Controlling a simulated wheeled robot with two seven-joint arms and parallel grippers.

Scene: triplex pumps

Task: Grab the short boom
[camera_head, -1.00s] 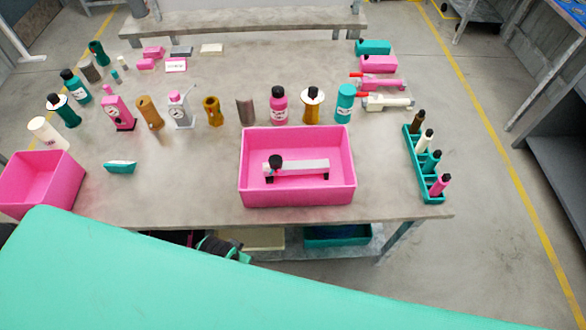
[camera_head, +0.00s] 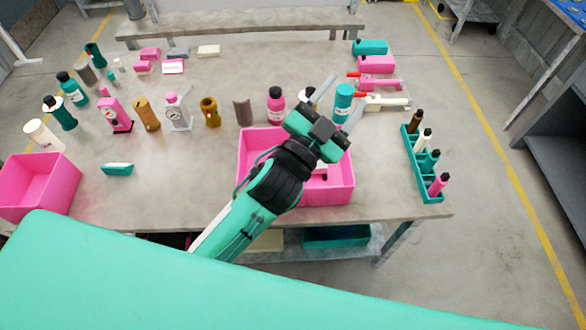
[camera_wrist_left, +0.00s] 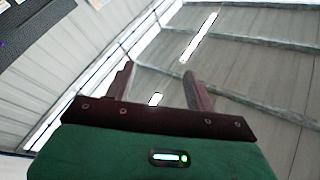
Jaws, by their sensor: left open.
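A white bar (camera_head: 321,167), which looks like the short boom, lies in the middle pink bin (camera_head: 328,193). Only its right end shows past my left arm; the rest is hidden. My left gripper (camera_head: 340,103) is open and empty, raised over the bin's back right part. Its fingers point away toward the back of the table, not down at the bar. In the left wrist view, the open fingers (camera_wrist_left: 158,75) have only the ceiling and lights behind them. My right gripper is not in view.
Bottles and pump parts stand in a row behind the bin, including a pink bottle (camera_head: 275,106). A teal rack (camera_head: 424,178) with several small bottles is at the right edge. Another pink bin (camera_head: 38,187) is at the left. Table between the bins is mostly clear.

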